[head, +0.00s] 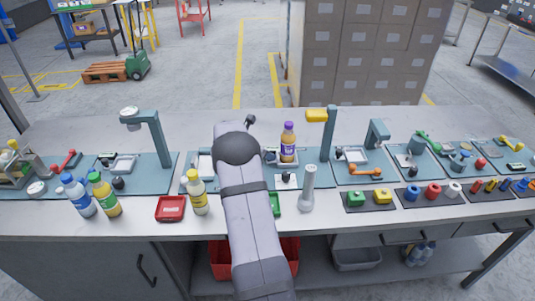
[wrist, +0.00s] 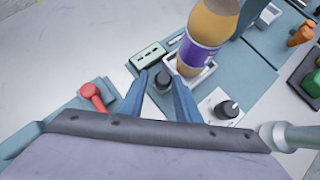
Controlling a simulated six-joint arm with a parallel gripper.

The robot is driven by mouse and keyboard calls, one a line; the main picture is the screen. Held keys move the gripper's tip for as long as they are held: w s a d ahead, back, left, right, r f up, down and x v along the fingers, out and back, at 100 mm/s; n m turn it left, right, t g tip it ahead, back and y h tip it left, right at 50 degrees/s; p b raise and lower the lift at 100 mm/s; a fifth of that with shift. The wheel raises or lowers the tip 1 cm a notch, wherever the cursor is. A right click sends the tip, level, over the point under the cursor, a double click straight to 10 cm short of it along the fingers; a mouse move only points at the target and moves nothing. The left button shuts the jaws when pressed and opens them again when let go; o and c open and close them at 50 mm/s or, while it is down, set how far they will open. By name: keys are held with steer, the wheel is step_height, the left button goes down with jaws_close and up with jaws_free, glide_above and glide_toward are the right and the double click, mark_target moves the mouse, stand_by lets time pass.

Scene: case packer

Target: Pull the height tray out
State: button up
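A white tray (wrist: 203,74) holds an upright bottle of orange liquid with a purple label (wrist: 205,38). In the head view the bottle (head: 288,145) stands in the tray on a teal station plate, just right of my arm. A dark knob (wrist: 163,82) is beside the tray's left side; I cannot tell whether it is joined to the tray. My gripper (wrist: 160,86) shows two blue fingers, apart, one on each side of this knob. I cannot tell whether they touch it. My arm hides the gripper in the head view.
A second dark knob on a white plate (wrist: 227,108) is right of my fingers. A red-handled part (wrist: 92,92) is to the left, and a green display (wrist: 147,55) is beyond. A yellow-topped post (head: 329,130) stands right of the bottle.

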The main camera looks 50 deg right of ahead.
steer(key=shift+r, duration=0.1)
steer(key=b+v, duration=0.1)
steer(key=v, duration=0.6)
steer(key=shift+b, duration=0.4)
steer(key=shift+s+a, duration=0.1)
steer(key=shift+a, duration=0.05)
steer(key=s+a+m+y, duration=0.2)
steer(key=s+a+m, duration=0.15)
steer(key=a, duration=0.75)
steer(key=s+a+m+y, duration=0.2)
steer(key=a+m, duration=0.2)
steer(key=a, duration=0.7)
steer(key=s+a+f+m+y, duration=0.1)
steer(key=s+a+m+y, duration=0.3)
steer(key=s+a, duration=0.5)
steer(key=s+a+f+m+y, duration=0.1)
steer(key=s+a+f+m, duration=0.1)
steer(key=s+a+m, duration=0.7)
step_height(320, 180, down, 9)
steer(key=w+a+n+b, duration=0.1)
steer(key=a+n+b, duration=0.1)
steer(key=b, duration=0.6)
steer(key=shift+w+n, duration=0.25)
steer(key=shift+n, duration=0.1)
